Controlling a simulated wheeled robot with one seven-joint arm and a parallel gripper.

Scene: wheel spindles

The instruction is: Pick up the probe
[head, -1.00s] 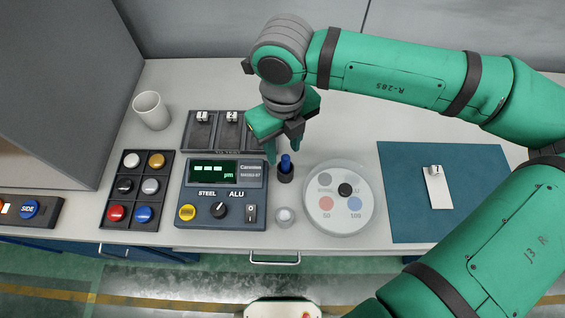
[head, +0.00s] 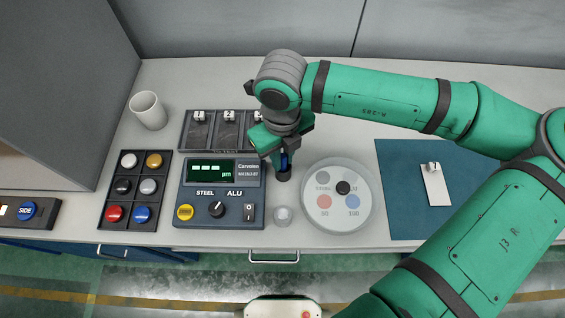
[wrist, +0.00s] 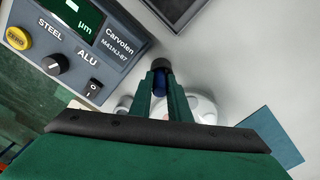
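The probe (head: 284,160) is a small blue cylinder standing upright in a dark round holder (head: 283,175), just right of the Carvolen gauge box (head: 220,193). My gripper (head: 279,163) points down over it from above. Its fingers stand on either side of the probe's blue body and look open. In the wrist view, the blue probe (wrist: 159,84) shows between the two fingertips (wrist: 160,76), with the dark holder (wrist: 161,65) just beyond them. Contact between the fingers and the probe cannot be made out.
A round clear-rimmed dish (head: 338,218) with coloured discs stands close to the right of the holder. A small white knob (head: 283,216) sits in front. A blue mat (head: 398,210) lies at right.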

